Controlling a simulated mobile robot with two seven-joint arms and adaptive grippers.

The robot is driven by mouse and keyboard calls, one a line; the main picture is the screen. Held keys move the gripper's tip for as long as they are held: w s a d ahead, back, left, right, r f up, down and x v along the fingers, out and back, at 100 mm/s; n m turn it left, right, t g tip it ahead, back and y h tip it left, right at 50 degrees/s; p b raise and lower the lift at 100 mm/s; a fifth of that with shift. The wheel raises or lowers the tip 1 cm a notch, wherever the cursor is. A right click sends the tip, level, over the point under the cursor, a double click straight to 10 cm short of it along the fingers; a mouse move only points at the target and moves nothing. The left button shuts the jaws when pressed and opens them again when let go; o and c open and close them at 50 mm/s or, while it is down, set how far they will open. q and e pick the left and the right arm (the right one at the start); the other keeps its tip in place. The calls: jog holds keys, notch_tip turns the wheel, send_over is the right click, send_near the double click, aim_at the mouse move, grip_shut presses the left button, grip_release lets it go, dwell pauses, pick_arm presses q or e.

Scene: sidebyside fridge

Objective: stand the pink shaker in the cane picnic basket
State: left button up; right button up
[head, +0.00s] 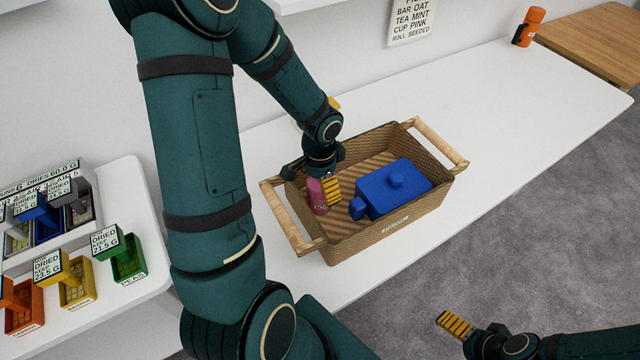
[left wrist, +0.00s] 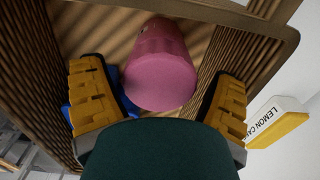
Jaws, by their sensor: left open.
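The pink shaker (head: 317,196) stands roughly upright inside the cane picnic basket (head: 385,240), at its left end. It also shows in the left wrist view (left wrist: 162,75), between the fingers with gaps on both sides. My left gripper (head: 322,184) reaches down into the basket from above. Its yellow-padded fingers are open around the shaker, and it also shows in the left wrist view (left wrist: 158,100). The shaker's base is hidden in the wrist view. My right gripper (head: 456,324) is at the lower right, over the grey floor, away from the basket; its opening cannot be made out.
A blue lidded block-like container (head: 392,188) fills the basket's right part. Wooden handles stand at both basket ends. Labelled bins (head: 75,285) sit on a white surface at left. An orange bottle (head: 528,27) stands at the far right. The white counter (head: 510,120) right of the basket is clear.

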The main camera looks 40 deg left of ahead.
pick_arm(q)
notch_tip(320, 180, up, 11)
jog(key=p, duration=0.2)
jog(key=shift+p, duration=0.35)
pick_arm(e)
jog(key=r, duration=0.3)
jog(key=shift+w+d, duration=0.1)
jog(key=shift+w, duration=0.25)
